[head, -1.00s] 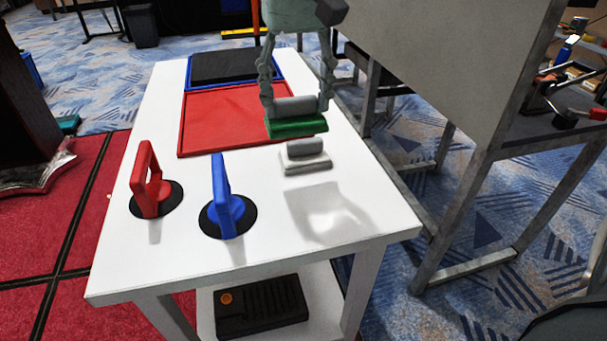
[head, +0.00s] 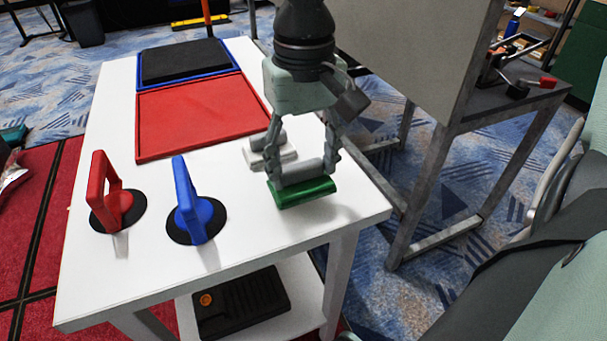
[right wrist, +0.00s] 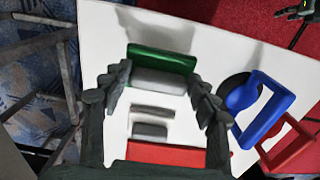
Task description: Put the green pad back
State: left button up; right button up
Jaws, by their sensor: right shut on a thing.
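The green pad (head: 306,192) has a grey bar handle (head: 299,173) on top. My right gripper (head: 303,168) is shut on that handle and holds the pad level over the white table's front right part. In the right wrist view, the green pad (right wrist: 165,58) and its handle (right wrist: 158,82) sit between the fingers (right wrist: 160,95). The pad's shadow shows on the table; the exact gap is hard to tell. A small dark shape at the right wrist view's top right corner may be my left gripper (right wrist: 297,12); its fingers are too small to read.
A white pad (head: 286,155) with a grey handle stands just behind the held pad. A red tray (head: 200,115) and a black pad on a blue tray (head: 228,64) lie farther back. Blue (head: 187,200) and red (head: 104,190) handles on black discs stand left. The front right tabletop is clear.

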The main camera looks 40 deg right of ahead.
aim_at(304, 168)
notch_tip(304, 168, down, 3)
jog(key=shift+r, duration=0.1)
jog(key=o, duration=1.3)
pick_arm(q)
jog(key=shift+w+r, duration=0.15)
jog(key=shift+r, duration=0.05)
pick_arm(e)
jog(key=shift+w+r, duration=0.1)
jog(key=shift+r, duration=0.25)
notch_tip(304, 168, up, 10)
jog(key=shift+r+p, duration=0.2)
jog(key=shift+p, duration=0.2)
jog(key=shift+r, duration=0.45)
pick_arm(q)
notch_tip(304, 168, down, 2)
jog(key=shift+f, duration=0.1)
